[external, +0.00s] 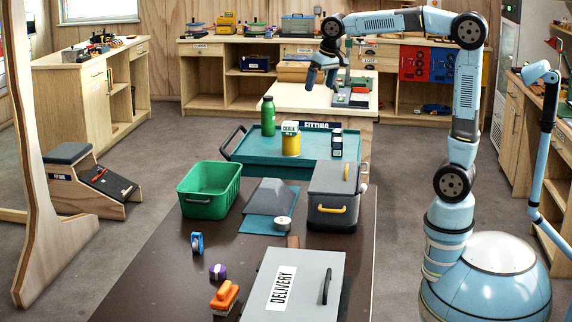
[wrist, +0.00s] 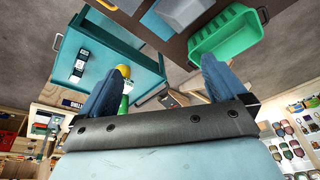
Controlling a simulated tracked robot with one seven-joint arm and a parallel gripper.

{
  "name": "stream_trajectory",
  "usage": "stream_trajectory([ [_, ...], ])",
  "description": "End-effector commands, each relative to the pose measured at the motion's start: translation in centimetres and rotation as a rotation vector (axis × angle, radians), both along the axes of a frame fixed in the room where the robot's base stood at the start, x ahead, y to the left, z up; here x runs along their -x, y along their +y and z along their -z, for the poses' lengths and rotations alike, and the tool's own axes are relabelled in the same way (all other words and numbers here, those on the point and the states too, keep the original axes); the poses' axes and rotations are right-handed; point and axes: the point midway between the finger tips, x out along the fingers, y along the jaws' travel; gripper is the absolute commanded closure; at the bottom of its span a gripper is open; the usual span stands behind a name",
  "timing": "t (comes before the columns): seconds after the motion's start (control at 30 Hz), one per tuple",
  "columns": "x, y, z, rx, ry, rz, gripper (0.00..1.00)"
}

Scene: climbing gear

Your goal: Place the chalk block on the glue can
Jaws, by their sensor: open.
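A white block lettered CHALK (external: 290,127) shows directly above a yellow can (external: 290,147) on the teal tray (external: 255,157) in the external view. The block seems to rest on top of the can, which I take as the glue can; the seam between them is too small to be sure. My gripper (external: 320,84) is open and empty, raised behind and above the tray, apart from both. Its two blue fingers (wrist: 162,64) stand wide apart in the wrist view.
A green bottle (external: 268,115) stands behind the can, and small dark-and-white boxes (external: 337,142) stand to its right. A green bin (external: 209,190), a grey toolbox (external: 333,197) and a grey delivery box (external: 293,283) are on the dark table.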

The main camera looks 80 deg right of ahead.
Motion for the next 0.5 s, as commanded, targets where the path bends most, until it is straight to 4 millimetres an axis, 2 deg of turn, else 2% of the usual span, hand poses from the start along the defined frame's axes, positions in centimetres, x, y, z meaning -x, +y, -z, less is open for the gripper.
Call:
stream_trajectory([
  [0.03, 1.7, 1.4, -0.1, 0.009, -0.013, -0.039, 0.01],
  [0.2, 6.7, 4.9, 0.5, 0.033, -0.045, -0.165, 0.01],
  [0.5, 15.7, 9.5, 3.5, 0.073, -0.111, -0.387, 0.01],
])
